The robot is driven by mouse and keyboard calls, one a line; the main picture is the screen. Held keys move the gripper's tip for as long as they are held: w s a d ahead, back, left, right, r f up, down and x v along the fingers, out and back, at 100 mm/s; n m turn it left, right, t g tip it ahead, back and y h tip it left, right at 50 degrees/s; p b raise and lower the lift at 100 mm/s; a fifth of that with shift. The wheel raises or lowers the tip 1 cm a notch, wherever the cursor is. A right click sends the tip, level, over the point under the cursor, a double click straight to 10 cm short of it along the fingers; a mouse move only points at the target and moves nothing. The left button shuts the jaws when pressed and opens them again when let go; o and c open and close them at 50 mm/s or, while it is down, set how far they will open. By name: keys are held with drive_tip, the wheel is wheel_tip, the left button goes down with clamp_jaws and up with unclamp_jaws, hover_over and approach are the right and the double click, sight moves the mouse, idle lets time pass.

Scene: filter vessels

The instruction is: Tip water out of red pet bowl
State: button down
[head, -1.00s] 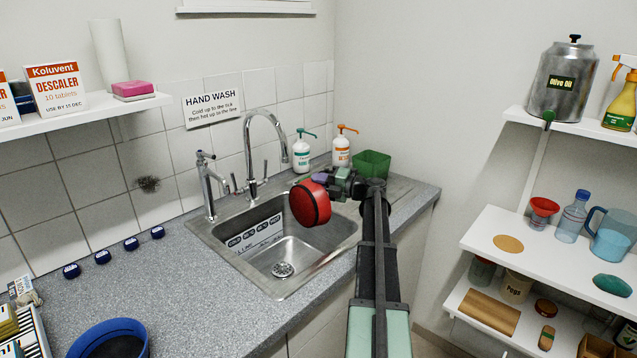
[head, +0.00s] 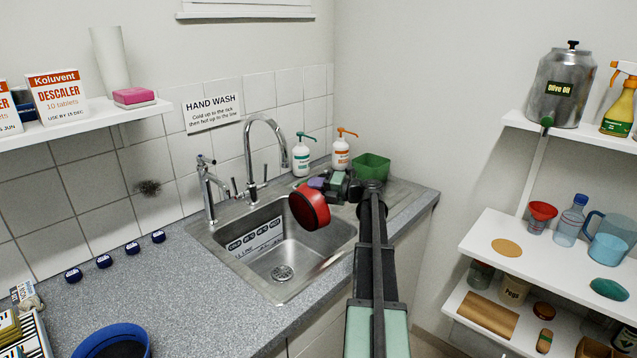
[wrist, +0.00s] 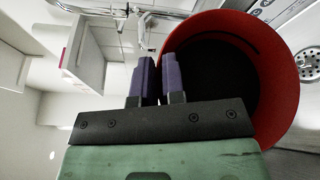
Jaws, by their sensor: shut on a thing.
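The red pet bowl (head: 309,208) is in my gripper (head: 319,183), above the right part of the sink basin (head: 281,273). The bowl is tilted steeply onto its side. In the wrist view, the purple fingers (wrist: 157,78) are shut on the rim of the bowl (wrist: 283,75), at its left side. Its inside looks dark there, and I cannot tell whether water is in it. No stream of water shows in the head view. The fingertips are partly hidden by the bowl in the head view.
The tap (head: 262,150) stands behind the basin, close left of the bowl. Two pump bottles (head: 301,158) (head: 341,152) and a green tub (head: 371,167) stand at the back right. A blue bowl (head: 110,340) is at the front left. The counter between is mostly clear.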

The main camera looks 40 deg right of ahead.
sight(309, 192)
drive_tip(key=shift+s+a+r+n+g+p, duration=0.15)
drive_tip(key=shift+a+r+n+p, duration=0.15)
drive_tip(key=shift+a+r+n, duration=0.2)
drive_tip(key=shift+s+a+r+n+g+p, duration=0.15)
drive_tip(key=shift+a+r+n+p, duration=0.2)
drive_tip(key=shift+r, duration=0.25)
drive_tip(key=shift+w+a+f+n+h, duration=0.1)
drive_tip(key=shift+a+f+n+h, duration=0.1)
drive_tip(key=shift+n+h, duration=0.1)
drive_tip(key=shift+f, duration=0.15)
drive_tip(key=shift+a+r+n+p, duration=0.2)
drive_tip(key=shift+a+n+p, duration=0.15)
drive_tip(key=shift+a, duration=0.05)
drive_tip(key=shift+s+a+r+n+g+h+p, duration=0.15)
drive_tip(key=shift+a+n+g+h+p, duration=0.1)
drive_tip(key=shift+a+n+h+p, duration=0.25)
drive_tip(key=shift+s+a+r+n+g+h+p, duration=0.1)
drive_tip(key=shift+a+n+g+h+p, duration=0.25)
drive_tip(key=shift+a+n, duration=0.35)
drive_tip(key=a+n+h+p, duration=0.2)
drive_tip(key=a+n+h, duration=0.2)
drive_tip(key=a+n, duration=0.2)
drive_tip(key=shift+a+n, duration=0.4)
drive_tip(key=shift+s, duration=0.1)
